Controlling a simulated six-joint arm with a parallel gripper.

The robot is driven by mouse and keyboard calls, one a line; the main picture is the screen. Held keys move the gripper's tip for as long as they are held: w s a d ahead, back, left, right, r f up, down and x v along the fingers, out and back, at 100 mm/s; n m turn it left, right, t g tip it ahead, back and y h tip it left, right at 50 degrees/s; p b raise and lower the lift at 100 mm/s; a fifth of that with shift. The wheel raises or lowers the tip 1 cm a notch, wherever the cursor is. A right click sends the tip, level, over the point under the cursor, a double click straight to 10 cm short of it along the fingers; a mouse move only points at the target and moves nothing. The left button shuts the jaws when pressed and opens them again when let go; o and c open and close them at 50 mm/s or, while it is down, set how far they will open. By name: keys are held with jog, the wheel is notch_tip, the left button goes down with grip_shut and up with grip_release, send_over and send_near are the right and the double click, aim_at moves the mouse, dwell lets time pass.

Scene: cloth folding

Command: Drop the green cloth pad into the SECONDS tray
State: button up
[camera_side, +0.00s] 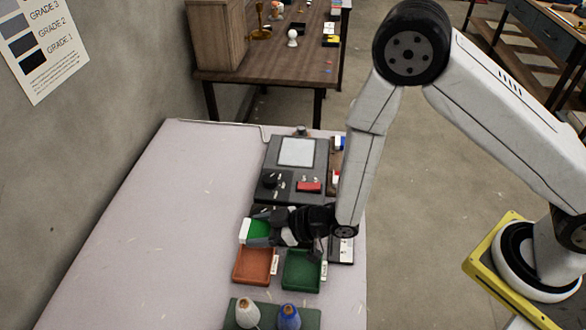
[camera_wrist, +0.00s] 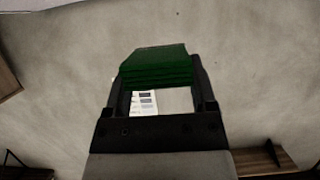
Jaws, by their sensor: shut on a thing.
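The green cloth pad (camera_side: 258,229) is held in my gripper (camera_side: 256,233), above the table and just behind the trays in the side view. In the wrist view the pad (camera_wrist: 157,66) looks like a folded, layered stack between the two fingertips (camera_wrist: 160,72). An orange-brown tray (camera_side: 236,278) and a green tray (camera_side: 287,285) sit side by side below my gripper. Both look empty. Each has a small white label at its right side, too small to read, so I cannot tell which is SECONDS.
A grey device (camera_side: 298,153) with a pale panel and a red button stands behind the trays. In front, a dark green holder (camera_side: 268,315) carries a white cone and a blue cone. The left side of the table (camera_side: 150,240) is clear.

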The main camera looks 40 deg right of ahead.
jog(key=shift+f, duration=2.5)
jog(key=o, duration=1.1)
jog(key=v, duration=0.7)
jog(key=shift+s+d+r, duration=0.1)
jog(key=shift+s+d, duration=0.2)
